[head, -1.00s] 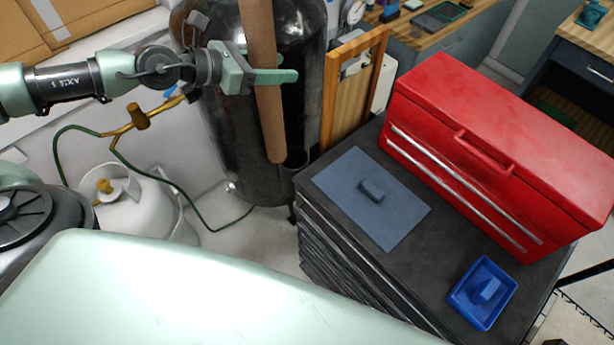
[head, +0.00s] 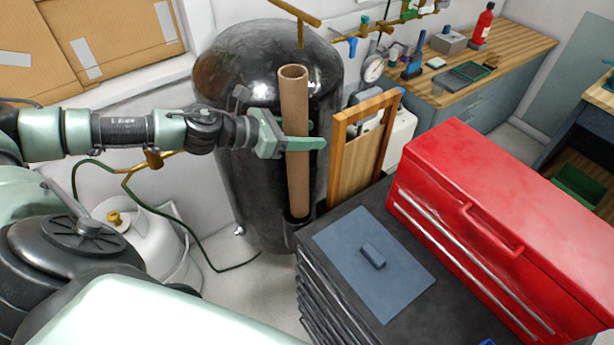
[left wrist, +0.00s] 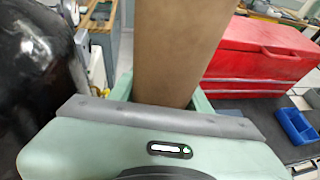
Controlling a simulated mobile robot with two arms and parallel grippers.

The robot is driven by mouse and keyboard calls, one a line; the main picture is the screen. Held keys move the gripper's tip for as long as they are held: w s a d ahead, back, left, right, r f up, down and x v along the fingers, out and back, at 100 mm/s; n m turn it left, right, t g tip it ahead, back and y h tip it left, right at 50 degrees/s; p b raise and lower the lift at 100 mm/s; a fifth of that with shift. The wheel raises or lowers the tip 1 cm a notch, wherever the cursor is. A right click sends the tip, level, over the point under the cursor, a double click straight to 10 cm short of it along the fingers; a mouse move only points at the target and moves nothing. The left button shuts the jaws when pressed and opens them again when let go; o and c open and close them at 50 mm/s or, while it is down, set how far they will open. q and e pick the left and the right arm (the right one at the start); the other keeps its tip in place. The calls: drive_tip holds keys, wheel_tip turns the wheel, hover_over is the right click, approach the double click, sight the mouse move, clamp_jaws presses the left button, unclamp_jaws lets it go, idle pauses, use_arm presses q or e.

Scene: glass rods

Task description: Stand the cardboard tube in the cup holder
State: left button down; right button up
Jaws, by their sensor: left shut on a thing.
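The brown cardboard tube (head: 295,105) stands nearly upright in the head view, its open top end facing up. My left gripper (head: 298,143) is shut around its middle. The black cup holder (head: 294,236) is at the back left corner of the dark cabinet. The tube's lower end meets the holder's mouth and appears to sit inside it; the bottom end is hidden. In the left wrist view the tube (left wrist: 178,45) rises between the fingers, and the holder is not visible. My right gripper is not in view.
A black tank (head: 235,95) stands right behind the tube. A wooden frame (head: 350,165) is to its right. A grey mat (head: 350,265) with a small block and a red toolbox (head: 480,200) are on the cabinet (head: 345,212). A white gas cylinder (head: 135,225) is at left.

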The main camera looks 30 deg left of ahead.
sight(306, 176)
use_arm(q)
wheel_tip(306, 176, down, 10)
drive_tip(key=b, duration=0.5)
drive_tip(key=shift+s+a+r, duration=0.1)
drive_tip(key=shift+s+r, duration=0.05)
drive_tip(key=shift+r, duration=0.1)
drive_tip(key=shift+f, duration=0.2)
drive_tip(key=shift+f+b, duration=0.3)
drive_tip(key=shift+f, duration=0.3)
wheel_tip(306, 176, down, 2)
drive_tip(key=shift+f, duration=0.4)
